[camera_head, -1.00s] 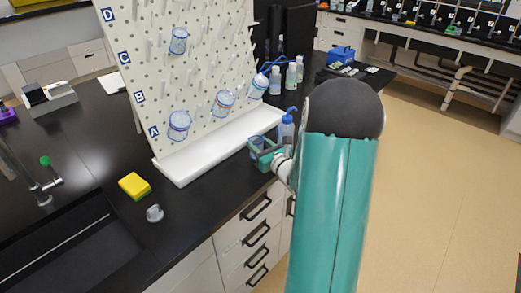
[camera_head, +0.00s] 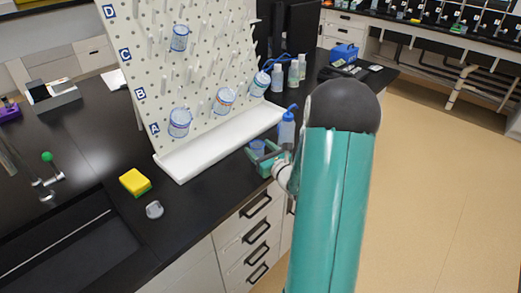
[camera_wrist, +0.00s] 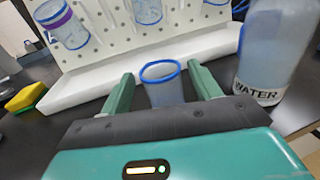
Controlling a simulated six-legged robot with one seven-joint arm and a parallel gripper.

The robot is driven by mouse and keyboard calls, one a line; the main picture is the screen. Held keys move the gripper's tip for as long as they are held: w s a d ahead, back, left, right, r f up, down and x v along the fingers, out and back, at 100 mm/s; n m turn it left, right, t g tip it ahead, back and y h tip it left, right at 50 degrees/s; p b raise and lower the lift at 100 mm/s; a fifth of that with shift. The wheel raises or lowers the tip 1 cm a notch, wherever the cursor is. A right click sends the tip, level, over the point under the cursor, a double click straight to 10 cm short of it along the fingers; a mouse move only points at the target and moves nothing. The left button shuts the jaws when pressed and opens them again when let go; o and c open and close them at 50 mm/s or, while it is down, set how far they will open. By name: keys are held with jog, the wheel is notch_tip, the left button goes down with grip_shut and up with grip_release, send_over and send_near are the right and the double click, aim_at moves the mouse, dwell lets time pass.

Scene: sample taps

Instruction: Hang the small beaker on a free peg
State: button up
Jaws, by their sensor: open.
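The small beaker (camera_wrist: 165,88) has a blue rim and stands upright on the dark bench in the wrist view, between the two open fingers of my gripper (camera_wrist: 160,84). A gap shows on each side of it, and its lower part is hidden by the gripper body. In the head view the small beaker (camera_head: 258,148) shows faintly between the fingers of my gripper (camera_head: 264,156). The white pegboard (camera_head: 190,70) stands behind, with many bare pegs. Several beakers hang on it, including one low by row A (camera_head: 179,122) and one higher up (camera_head: 180,38).
A wash bottle labelled WATER (camera_wrist: 268,60) stands close to the right finger. The white drip tray (camera_head: 215,146) runs along the pegboard's foot. A yellow sponge (camera_head: 135,182) and a small clear-grey item (camera_head: 154,209) lie left on the bench near the sink (camera_head: 70,250).

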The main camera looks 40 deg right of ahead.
jog(key=s+a, duration=0.1)
jog(key=s, duration=1.1)
jog(key=a+r+n+g+y, duration=0.35)
jog(key=a+n, duration=0.25)
jog(key=a, duration=0.3)
jog(key=a+r+n+g+y, duration=0.25)
jog(key=a+n+y, duration=0.25)
jog(key=a+n, duration=0.3)
jog(key=a+r+n+g+y, duration=0.2)
jog(key=a+n+g+y, duration=0.25)
jog(key=a, duration=0.55)
jog(key=s+a+n+g+h, duration=0.4)
jog(key=s+a+n, duration=0.25)
jog(key=n, duration=0.25)
jog(key=s+d+r+n+t+h, duration=0.2)
jog(key=r+n+h, duration=0.4)
jog(key=n, duration=0.3)
jog(key=shift+s+d+r+n+h, duration=0.4)
jog(key=shift+s+d+h, duration=0.25)
jog(key=shift+s, duration=0.55)
jog(key=shift+o, duration=0.6)
